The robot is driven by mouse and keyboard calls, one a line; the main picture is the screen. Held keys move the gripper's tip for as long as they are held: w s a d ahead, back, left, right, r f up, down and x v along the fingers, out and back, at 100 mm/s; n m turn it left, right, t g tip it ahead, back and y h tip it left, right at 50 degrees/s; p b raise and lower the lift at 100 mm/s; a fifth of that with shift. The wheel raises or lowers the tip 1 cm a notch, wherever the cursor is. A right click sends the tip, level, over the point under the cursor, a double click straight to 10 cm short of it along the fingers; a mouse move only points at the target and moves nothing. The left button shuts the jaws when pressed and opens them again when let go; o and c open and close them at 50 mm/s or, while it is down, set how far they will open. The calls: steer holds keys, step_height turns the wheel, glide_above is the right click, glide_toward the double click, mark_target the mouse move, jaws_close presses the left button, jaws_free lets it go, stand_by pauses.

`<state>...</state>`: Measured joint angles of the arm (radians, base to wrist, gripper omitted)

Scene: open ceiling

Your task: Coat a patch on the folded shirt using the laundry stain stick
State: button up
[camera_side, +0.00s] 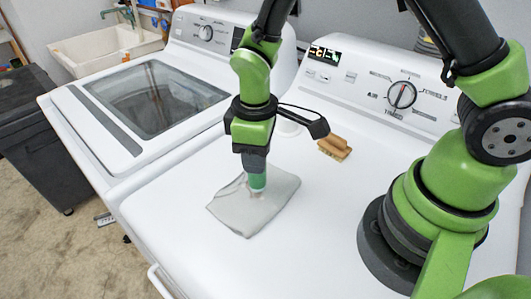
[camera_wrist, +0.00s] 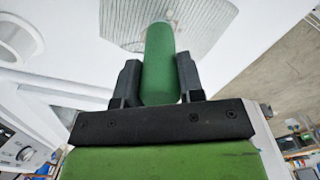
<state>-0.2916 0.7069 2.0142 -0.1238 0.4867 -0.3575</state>
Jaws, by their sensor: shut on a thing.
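The folded shirt (camera_side: 240,209) is a flat grey bundle on the white machine top in the side view. It also shows, with fine stripes, at the top of the wrist view (camera_wrist: 205,25). My gripper (camera_side: 256,165) points down above it, shut on the green laundry stain stick (camera_side: 257,182). In the wrist view the stick (camera_wrist: 160,62) stands between the two dark fingers (camera_wrist: 158,88), its far end over the shirt. The lower end is at or just above the cloth; I cannot tell whether it touches. A small brownish mark (camera_side: 256,194) shows at the tip.
A wooden brush (camera_side: 334,148) lies behind and right of the shirt. The control panel (camera_side: 380,92) rises at the back. The machine top is clear in front.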

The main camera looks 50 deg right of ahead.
steer(key=shift+w+f, duration=0.1)
steer(key=shift+w, duration=1.9)
steer(key=shift+s, duration=3.35)
steer(key=shift+w+a, duration=0.2)
steer(key=shift+w, duration=3.2)
steer(key=shift+s, duration=3.4)
step_height(320, 180, up, 8)
steer(key=shift+w, duration=0.1)
